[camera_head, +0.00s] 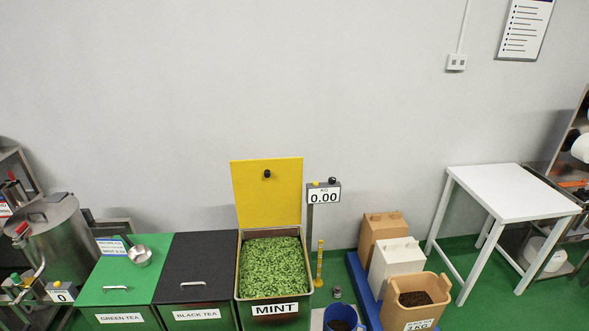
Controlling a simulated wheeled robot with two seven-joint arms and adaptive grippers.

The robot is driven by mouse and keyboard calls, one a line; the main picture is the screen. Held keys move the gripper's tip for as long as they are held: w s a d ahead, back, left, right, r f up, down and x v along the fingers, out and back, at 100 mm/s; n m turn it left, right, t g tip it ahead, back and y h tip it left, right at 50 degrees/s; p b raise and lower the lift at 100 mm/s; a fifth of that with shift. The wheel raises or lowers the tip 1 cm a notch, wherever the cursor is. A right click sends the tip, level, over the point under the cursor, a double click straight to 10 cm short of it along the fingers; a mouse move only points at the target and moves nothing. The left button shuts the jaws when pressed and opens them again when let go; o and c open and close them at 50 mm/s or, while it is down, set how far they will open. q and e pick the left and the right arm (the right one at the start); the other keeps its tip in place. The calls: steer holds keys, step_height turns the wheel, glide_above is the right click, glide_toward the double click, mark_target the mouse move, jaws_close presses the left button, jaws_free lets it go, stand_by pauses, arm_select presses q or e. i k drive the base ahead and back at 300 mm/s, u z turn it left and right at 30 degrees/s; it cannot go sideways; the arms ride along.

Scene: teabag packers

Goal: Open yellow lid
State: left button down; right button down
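The yellow lid (266,193) stands upright, swung up at the back of the mint bin (275,308). It has a dark round knob (267,174) near its top. The bin below it is open and full of green mint leaves (272,266). Neither of my grippers shows in the head view.
The green tea lid (112,285) and black tea lid (196,262) are shut, with a metal scoop (140,256) on the green one. A scale display (324,194) reads 0.00. Paper bags (397,262) and a white table (505,190) stand to the right.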

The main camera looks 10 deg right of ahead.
mark_target(268, 193)
steer(key=u, duration=0.6)
steer(key=i, duration=1.4)
steer(key=z, duration=0.1)
